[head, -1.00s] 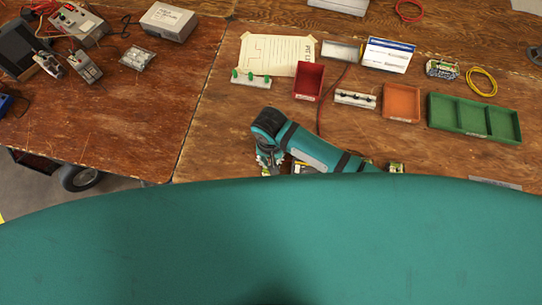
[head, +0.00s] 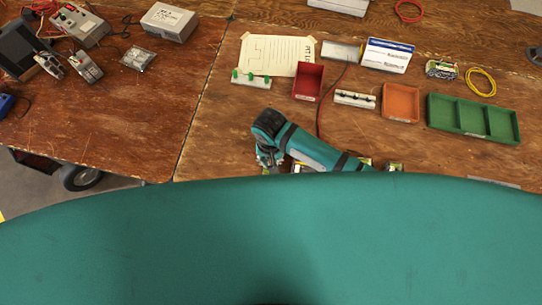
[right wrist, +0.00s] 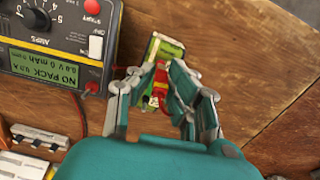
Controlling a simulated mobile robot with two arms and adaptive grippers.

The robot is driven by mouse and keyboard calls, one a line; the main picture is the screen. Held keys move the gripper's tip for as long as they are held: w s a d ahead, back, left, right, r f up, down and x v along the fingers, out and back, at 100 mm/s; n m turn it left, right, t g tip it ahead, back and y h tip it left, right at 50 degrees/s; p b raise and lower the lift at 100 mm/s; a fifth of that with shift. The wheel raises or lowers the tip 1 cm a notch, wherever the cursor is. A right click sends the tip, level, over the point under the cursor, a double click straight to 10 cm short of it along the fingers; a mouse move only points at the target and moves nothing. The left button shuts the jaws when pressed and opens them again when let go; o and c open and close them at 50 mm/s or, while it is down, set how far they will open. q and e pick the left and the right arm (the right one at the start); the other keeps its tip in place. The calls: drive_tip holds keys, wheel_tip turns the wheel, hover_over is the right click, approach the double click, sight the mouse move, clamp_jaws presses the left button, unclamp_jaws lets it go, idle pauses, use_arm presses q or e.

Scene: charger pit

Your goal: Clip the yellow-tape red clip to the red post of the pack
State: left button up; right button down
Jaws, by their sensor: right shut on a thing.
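Just beyond the fingertips lies the pack (right wrist: 166,47), green with a pale yellow edge. The clip overlaps the pack's near end; I cannot tell whether it touches a post, and the red post cannot be made out. In the head view my right gripper (head: 268,160) is low in the middle, partly hidden by my own teal body. My left gripper is not in view.
The charger (right wrist: 45,60) with a green "NO PACK" display stands left of the gripper. Behind the arm lie a red tray (head: 308,82), an orange tray (head: 400,102) and a green divided tray (head: 473,117). A red wire (head: 319,119) runs toward the arm.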

drive_tip(key=shift+p, duration=0.4)
idle(0.5)
drive_tip(key=c, duration=1.2)
unclamp_jaws()
drive_tip(key=shift+o, duration=0.9)
